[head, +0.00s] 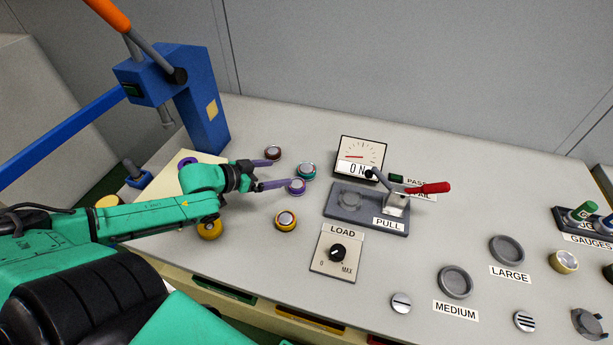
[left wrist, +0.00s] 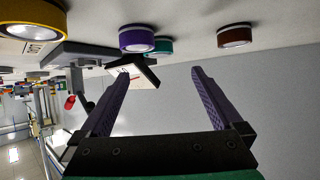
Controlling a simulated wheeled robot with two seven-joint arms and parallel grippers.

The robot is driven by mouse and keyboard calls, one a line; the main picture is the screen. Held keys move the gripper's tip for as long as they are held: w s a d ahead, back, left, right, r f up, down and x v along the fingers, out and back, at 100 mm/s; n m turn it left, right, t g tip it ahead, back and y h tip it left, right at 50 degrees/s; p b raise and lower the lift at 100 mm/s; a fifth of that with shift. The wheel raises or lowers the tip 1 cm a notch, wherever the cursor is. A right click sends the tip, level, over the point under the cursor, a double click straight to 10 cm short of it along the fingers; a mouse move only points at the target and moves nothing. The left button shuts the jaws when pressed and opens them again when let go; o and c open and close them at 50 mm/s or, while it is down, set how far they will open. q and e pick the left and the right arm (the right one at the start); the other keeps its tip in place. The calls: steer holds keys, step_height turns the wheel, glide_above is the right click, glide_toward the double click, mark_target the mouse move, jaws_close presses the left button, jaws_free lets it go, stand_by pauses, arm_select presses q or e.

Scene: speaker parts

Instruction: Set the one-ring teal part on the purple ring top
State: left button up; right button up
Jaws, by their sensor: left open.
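The teal part (head: 306,171) is a short round piece with a pale top, on the grey bench; it also shows in the left wrist view (left wrist: 160,47), partly behind the purple part (left wrist: 137,39). Its ring count is too small to tell. The purple-ringed part (head: 297,187) sits just in front of it on the bench. Another purple round thing (head: 187,161) shows at the left, partly hidden by my arm. My left gripper (head: 284,172) is open and empty, its fingers pointing right toward the teal part, with the lower fingertip close to the purple part.
A maroon part (head: 272,153) and a yellow part (head: 286,220) sit nearby. A blue press (head: 205,115) stands at the left. A PULL fixture (head: 350,212) with a red-handled lever, a meter (head: 361,156) and a LOAD knob panel (head: 337,255) lie to the right.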

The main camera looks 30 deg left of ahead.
mark_target(304, 170)
arm_select(q)
steer(key=b+x, duration=0.1)
steer(key=x, duration=0.1)
steer(key=b+x, duration=0.2)
steer(key=shift+w+f, duration=0.1)
steer(key=shift+f, duration=0.25)
steer(key=shift+w+d+f+b, duration=0.2)
steer(key=shift+w+f+b, duration=0.05)
steer(key=shift+w+b, duration=0.35)
steer(key=shift+x, duration=0.8)
steer(key=x, duration=0.4)
steer(key=shift+d+b, duration=0.3)
steer(key=shift+b, duration=0.1)
steer(key=shift+r, duration=0.15)
jaws_close()
arm_select(e)
step_height(304, 170, down, 6)
steer(key=shift+f, duration=0.25)
